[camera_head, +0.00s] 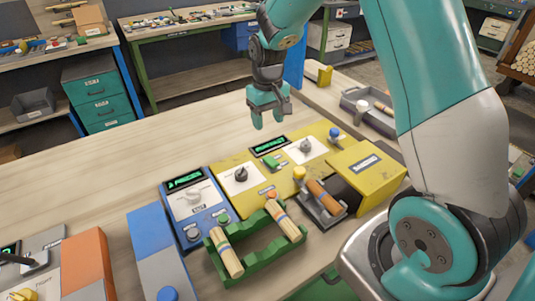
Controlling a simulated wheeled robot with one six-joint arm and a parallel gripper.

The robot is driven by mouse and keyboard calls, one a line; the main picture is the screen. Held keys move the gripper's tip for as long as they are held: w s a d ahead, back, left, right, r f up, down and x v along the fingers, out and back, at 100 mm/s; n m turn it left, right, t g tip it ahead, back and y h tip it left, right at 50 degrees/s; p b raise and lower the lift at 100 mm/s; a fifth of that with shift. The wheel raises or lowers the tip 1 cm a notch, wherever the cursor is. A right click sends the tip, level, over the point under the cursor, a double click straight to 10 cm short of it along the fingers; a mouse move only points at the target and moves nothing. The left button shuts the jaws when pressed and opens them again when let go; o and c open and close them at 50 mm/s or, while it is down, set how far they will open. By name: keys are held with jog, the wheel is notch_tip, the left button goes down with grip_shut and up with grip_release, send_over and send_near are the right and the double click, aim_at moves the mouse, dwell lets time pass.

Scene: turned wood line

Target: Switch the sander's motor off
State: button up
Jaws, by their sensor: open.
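The yellow machine (365,176), which looks like the sander, stands on the bench right of centre. Its yellow panel (275,187) has a green-lit display (270,145), a black knob on a white plate at left (241,174) and another dark knob on a white plate at right (306,146). The lettering is too small to read, so I cannot tell which control is the motor's. My teal gripper (267,120) points down above and behind the panel, empty, its fingers apart, touching nothing.
A green rack (262,258) holds turned wood pieces in front. A wood piece (325,196) lies on the yellow machine's holder. A grey tray (370,110) is at right. The bench behind the panels is clear.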

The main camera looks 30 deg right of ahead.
aim_at(268, 158)
notch_tip(268, 158, down, 13)
jog(key=shift+r+p, duration=0.1)
jog(key=shift+p, duration=0.75)
